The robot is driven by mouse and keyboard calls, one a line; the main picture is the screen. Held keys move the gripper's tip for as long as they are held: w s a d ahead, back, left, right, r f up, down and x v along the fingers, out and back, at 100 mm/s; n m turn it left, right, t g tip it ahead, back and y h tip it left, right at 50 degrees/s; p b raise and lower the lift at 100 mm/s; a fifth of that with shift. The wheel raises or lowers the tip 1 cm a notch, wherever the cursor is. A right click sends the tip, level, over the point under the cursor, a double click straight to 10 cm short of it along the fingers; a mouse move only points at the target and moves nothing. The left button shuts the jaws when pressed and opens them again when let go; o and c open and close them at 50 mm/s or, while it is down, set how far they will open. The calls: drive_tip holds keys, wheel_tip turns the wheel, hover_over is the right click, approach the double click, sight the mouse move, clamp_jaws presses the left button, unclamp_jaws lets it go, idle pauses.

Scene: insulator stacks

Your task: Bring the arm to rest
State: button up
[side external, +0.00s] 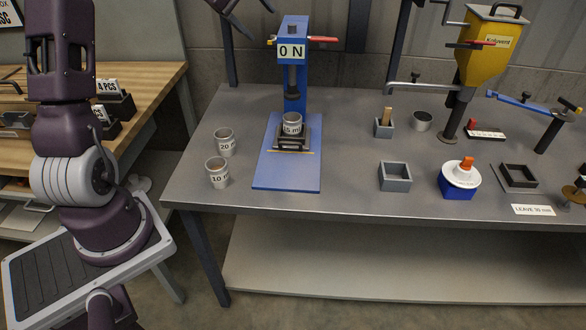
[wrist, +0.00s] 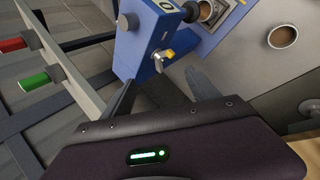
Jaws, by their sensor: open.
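My gripper (wrist: 163,88) is open and empty in the wrist view, with its dark fingers spread above its purple body. In the side view only its dark fingers (side external: 256,22) show at the top edge, above and left of the blue press (side external: 294,60); the rest is cut off. The press shows "0 N" and also fills the upper middle of the wrist view (wrist: 150,40). A grey cup (side external: 292,122) stands on the small stage under the press ram. No object is between my fingers.
Two grey cups marked 20 (side external: 224,142) and 10 (side external: 218,174) stand left of the press. A yellow hopper (side external: 484,60), grey open box (side external: 395,177), white-lidded blue pot (side external: 460,180) and dark square frame (side external: 519,176) occupy the right. The bench front (side external: 350,208) is bare.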

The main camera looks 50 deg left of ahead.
drive_tip(key=s+d+r+m, duration=0.2)
drive_tip(key=s+d+m, duration=0.15)
drive_tip(key=d, duration=0.45)
drive_tip(key=s+d+r+m+g, duration=0.1)
drive_tip(key=s+d+m, duration=0.2)
drive_tip(key=s+d, duration=0.3)
drive_tip(key=s+d+r+m, duration=0.2)
drive_tip(key=s+d+m, duration=0.15)
drive_tip(key=d, duration=0.55)
drive_tip(key=s+d+f+m, duration=0.2)
drive_tip(key=s, duration=0.4)
drive_tip(key=s+d+f+m, duration=0.2)
drive_tip(key=s+m, duration=0.1)
drive_tip(key=s, duration=0.4)
drive_tip(key=s+d+f+m+g, duration=0.1)
drive_tip(key=s+d+m, duration=0.2)
drive_tip(key=s, duration=0.4)
drive_tip(key=shift+s+f, duration=0.25)
drive_tip(key=shift+f, duration=0.15)
